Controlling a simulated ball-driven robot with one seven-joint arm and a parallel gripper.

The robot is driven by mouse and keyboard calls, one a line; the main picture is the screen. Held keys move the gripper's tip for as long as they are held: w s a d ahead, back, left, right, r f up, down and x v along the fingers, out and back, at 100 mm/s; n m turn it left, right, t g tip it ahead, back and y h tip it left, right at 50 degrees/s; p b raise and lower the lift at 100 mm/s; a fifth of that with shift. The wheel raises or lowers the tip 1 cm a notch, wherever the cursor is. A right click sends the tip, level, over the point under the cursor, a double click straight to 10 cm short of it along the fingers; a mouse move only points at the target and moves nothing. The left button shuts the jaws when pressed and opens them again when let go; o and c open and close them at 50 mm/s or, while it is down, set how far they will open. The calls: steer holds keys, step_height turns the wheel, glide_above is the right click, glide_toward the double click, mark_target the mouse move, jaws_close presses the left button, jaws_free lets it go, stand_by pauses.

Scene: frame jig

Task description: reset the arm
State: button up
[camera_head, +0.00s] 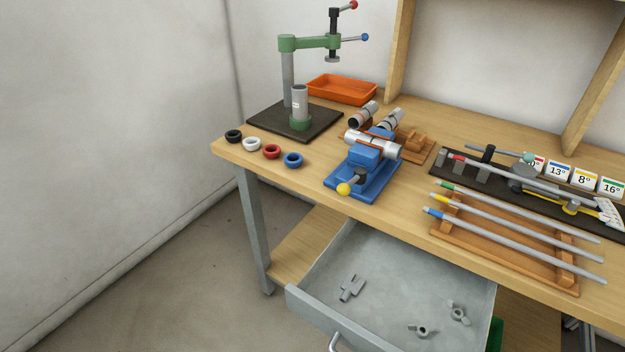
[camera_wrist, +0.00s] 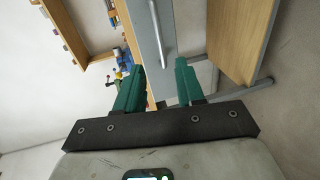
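My gripper (camera_wrist: 160,70) shows in the wrist view, with two green fingers standing well apart on a dark bar. Nothing is held between them. Beyond the fingertips are a grey drawer front with a bar handle (camera_wrist: 159,30) and the bench's wooden side. I cannot tell how far the fingertips are from the drawer. In the head view I cannot make out my gripper or arm with certainty.
The drawer (camera_head: 410,262) is pulled out, holding a few grey metal parts. The wooden bench (camera_head: 320,178) carries a green press (camera_head: 310,43), an orange tray (camera_head: 341,89), coloured rings, a blue vise (camera_head: 365,170) and a rod rack (camera_head: 500,246). Left floor is clear.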

steer(key=s+d+f+m+g+y+p, duration=0.1)
steer(key=d+f+m+g+y, duration=0.1)
steer(key=d, duration=0.6)
steer(key=s+d+f+m+g+y+p, duration=0.1)
steer(key=d+f+m+g+y, duration=0.2)
steer(key=d, duration=0.6)
steer(key=s+d+f+m+g+y+p, duration=0.1)
steer(key=d+m+g+y, duration=0.3)
steer(key=d, duration=0.5)
steer(key=s+f+m+g, duration=0.1)
steer(key=m+g, duration=0.1)
steer(key=shift+f+g+p, duration=0.25)
steer(key=shift+g+p, duration=0.05)
steer(key=shift+p, duration=0.05)
